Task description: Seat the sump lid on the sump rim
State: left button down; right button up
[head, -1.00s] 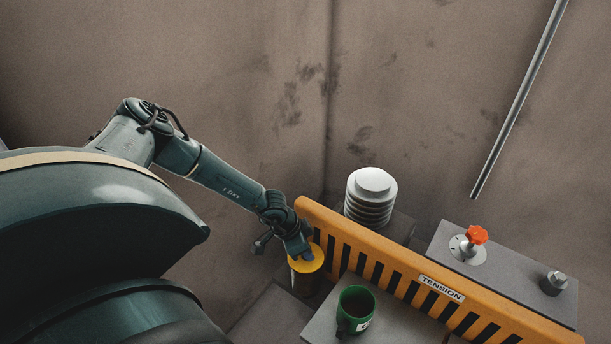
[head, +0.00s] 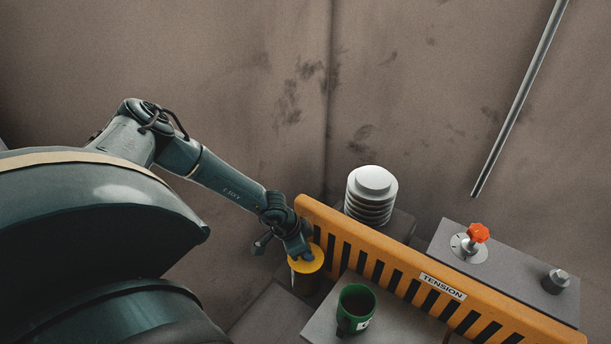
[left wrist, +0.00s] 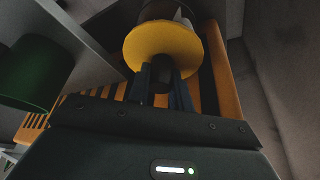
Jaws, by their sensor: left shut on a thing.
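The sump lid (head: 309,263) is a yellow disc at the end of my left arm, beside the left end of the orange guard. It also shows in the left wrist view (left wrist: 163,47), close in front of the fingers. My left gripper (head: 303,252) is shut on the lid, by a dark part at its centre in the left wrist view (left wrist: 160,85). A dark brown cylinder, likely the sump (head: 304,284), stands directly under the lid; I cannot tell whether the lid touches its rim. My right gripper is not in view.
A slotted orange guard (head: 390,268) marked TENSION runs right of the lid. A green mug (head: 354,308) stands on a grey block in front of it. Behind it are a ribbed white stack (head: 371,192) and a grey box with a red knob (head: 478,233).

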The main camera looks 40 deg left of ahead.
pick_arm(q)
jog(key=shift+f+b, duration=0.35)
jog(key=shift+f, duration=0.1)
dwell(0.5)
dwell(0.3)
jog(key=c, duration=1.2)
grip_release()
jog(key=shift+r, duration=0.1)
jog(key=shift+o, duration=0.3)
jog(key=o, duration=0.4)
jog(key=shift+o, duration=0.2)
jog(key=shift+o, duration=1.2)
